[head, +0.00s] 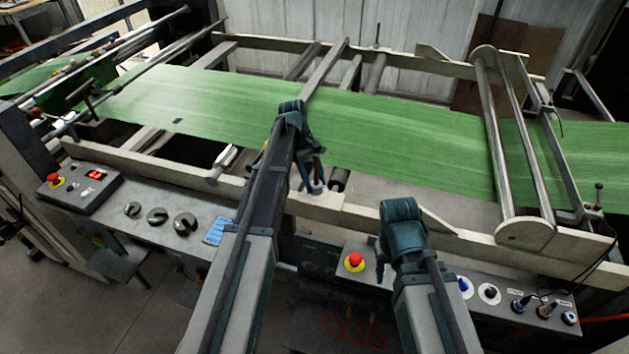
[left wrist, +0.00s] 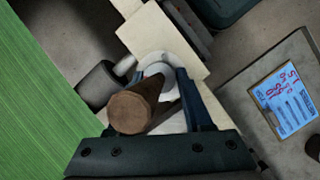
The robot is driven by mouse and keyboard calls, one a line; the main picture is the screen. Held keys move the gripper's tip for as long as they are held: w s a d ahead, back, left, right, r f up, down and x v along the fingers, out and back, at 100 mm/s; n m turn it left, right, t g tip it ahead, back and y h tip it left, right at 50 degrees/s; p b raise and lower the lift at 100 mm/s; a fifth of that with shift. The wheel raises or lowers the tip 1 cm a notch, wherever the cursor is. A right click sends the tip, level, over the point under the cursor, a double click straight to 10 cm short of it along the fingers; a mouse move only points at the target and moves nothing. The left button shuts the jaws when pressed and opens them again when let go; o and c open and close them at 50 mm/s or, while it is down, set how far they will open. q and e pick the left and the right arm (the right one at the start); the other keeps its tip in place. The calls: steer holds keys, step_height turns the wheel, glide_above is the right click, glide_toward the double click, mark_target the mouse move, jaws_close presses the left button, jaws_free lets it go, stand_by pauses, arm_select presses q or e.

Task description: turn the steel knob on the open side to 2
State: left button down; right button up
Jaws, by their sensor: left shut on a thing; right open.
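My left gripper (head: 312,186) reaches down to the near side rail, beside the near edge of the green web. In the left wrist view its fingers (left wrist: 177,88) are shut around a pale, steel-looking round knob (left wrist: 158,69) on a cream block. A brown round-ended bar (left wrist: 130,112) lies in front of the left finger and hides part of the grip. I cannot read a scale or the number the knob points to.
The green web (head: 400,130) runs across the machine. The cream near rail (head: 460,235) lies between it and my arms. A red emergency button (head: 354,261) and several panel knobs stand near my right arm. A blue label (left wrist: 285,97) lies on the bench at left.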

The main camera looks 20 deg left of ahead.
arm_select(q)
steer(key=shift+c, duration=1.6)
jaws_free()
steer(key=shift+r, duration=0.1)
steer(key=p+v, duration=1.2)
steer(key=v, duration=0.1)
steer(key=shift+r+p, duration=0.3)
steer(key=shift+p, duration=0.05)
steer(key=shift+w+a, duration=0.1)
